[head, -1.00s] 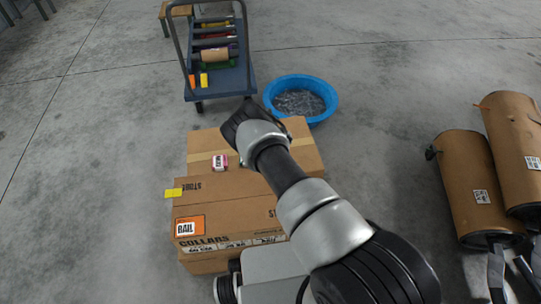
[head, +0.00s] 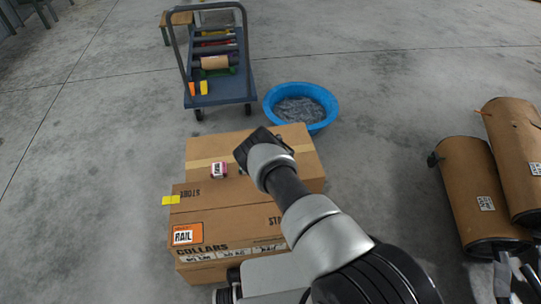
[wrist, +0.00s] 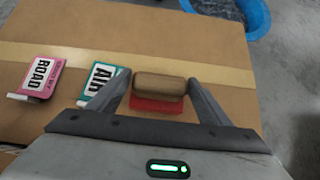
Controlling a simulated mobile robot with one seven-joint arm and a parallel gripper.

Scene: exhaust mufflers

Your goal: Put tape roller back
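In the wrist view, a tan, rounded handle-like piece (wrist: 159,86) with a red part (wrist: 157,104) beneath it sits between my fingertips. I take it for the tape roller. In the head view, my gripper (head: 262,140) is over the far part of the boxes (head: 222,143), and my wrist hides the piece.
Pink (wrist: 42,78) and green (wrist: 103,85) labelled tags lie on the box left of my gripper. A blue basin (head: 328,108) and a cart (head: 225,92) stand beyond. Clear floor lies between.

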